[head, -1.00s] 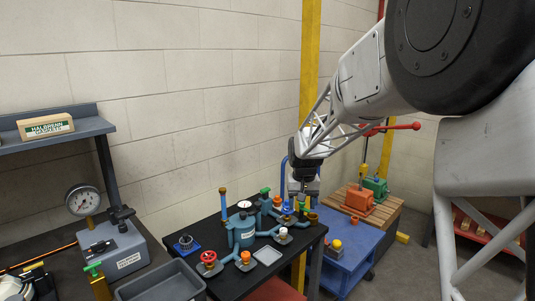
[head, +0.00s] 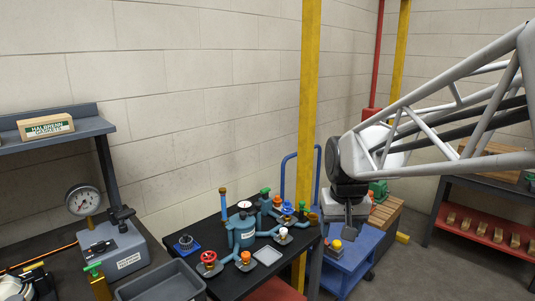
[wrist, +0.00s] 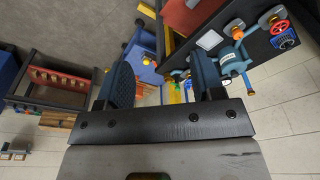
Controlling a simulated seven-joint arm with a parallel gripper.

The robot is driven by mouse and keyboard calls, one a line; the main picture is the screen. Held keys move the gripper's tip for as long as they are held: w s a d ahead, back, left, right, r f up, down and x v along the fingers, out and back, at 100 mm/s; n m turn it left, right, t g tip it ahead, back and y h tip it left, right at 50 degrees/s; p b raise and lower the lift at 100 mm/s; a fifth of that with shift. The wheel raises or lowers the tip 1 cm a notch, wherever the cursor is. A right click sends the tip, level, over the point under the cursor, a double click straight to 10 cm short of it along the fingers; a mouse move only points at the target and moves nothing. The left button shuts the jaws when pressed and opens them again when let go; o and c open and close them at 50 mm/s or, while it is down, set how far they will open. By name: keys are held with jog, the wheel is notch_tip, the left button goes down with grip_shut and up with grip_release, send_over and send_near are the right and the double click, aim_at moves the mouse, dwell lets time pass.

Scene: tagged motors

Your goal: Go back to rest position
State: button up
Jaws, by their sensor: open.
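My gripper (head: 348,222) hangs over the blue cart (head: 352,262) in the head view, to the right of the black table (head: 222,270) and its teal pipe assembly (head: 243,232). In the wrist view my gripper (wrist: 166,85) shows two dark blue fingers spread apart with nothing between them. The gripper is open and empty. In the head view its fingertips are small and dark, partly in line with the cart behind them.
A red valve wheel (head: 207,258) and a blue one (head: 184,244) are on the black table. A grey tray (head: 160,285) and a pressure gauge (head: 82,200) are at left. A yellow post (head: 309,110) stands behind the table. A shelf with a red deck (head: 482,230) is at right.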

jog(key=s+d+f, duration=0.1)
jog(key=s, duration=0.9)
jog(key=s+d+f, duration=0.1)
jog(key=s+f, duration=0.1)
jog(key=s, duration=0.8)
jog(key=shift+s+t, duration=0.25)
jog(key=shift+t, duration=0.15)
jog(key=shift+w+d+r, duration=0.1)
jog(key=shift+c, duration=0.2)
